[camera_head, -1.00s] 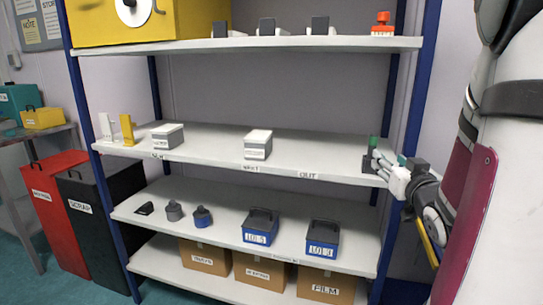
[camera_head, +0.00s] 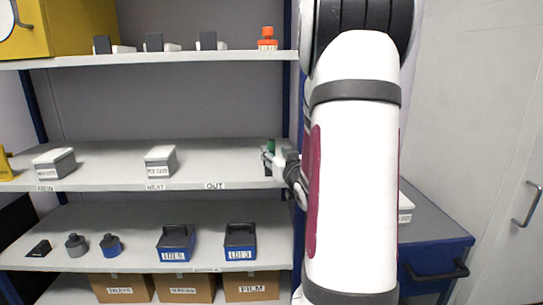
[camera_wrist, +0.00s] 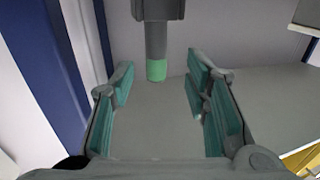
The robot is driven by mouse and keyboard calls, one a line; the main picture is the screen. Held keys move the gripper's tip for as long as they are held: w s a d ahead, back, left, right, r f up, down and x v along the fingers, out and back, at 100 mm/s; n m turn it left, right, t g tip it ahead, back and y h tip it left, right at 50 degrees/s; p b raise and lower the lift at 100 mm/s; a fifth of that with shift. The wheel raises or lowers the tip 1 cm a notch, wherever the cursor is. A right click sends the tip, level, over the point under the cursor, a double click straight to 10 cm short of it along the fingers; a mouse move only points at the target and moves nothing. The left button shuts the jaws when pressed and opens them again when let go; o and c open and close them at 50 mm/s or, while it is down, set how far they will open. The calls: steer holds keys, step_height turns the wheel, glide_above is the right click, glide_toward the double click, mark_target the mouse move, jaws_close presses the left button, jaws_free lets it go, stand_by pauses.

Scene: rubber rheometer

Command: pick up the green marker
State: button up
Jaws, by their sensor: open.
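The green marker (camera_head: 271,146) stands at the right end of the middle shelf, its green top showing above a dark holder (camera_head: 268,168). In the wrist view its green end (camera_wrist: 156,70) and grey barrel show, with the dark holder (camera_wrist: 160,9) at the top of the picture. My gripper (camera_wrist: 160,86) is open and empty. The green end appears between its two teal fingertips, touching neither; whether it lies between them in depth I cannot tell. In the head view my gripper (camera_head: 272,158) is at the marker, small and partly hidden by my arm.
The middle shelf (camera_head: 110,175) also holds two grey-white boxes (camera_head: 160,160). A blue shelf post (camera_wrist: 52,75) stands close on the left in the wrist view. An orange-capped bottle (camera_head: 267,40) is on the shelf above; blue bins (camera_head: 240,243) are below.

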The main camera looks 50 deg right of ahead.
mark_target(273, 149)
steer(key=shift+x, duration=2.65)
steer(key=shift+s+d, duration=0.1)
steer(key=shift+d, duration=0.1)
steer(key=shift+c, duration=0.6)
jaws_close()
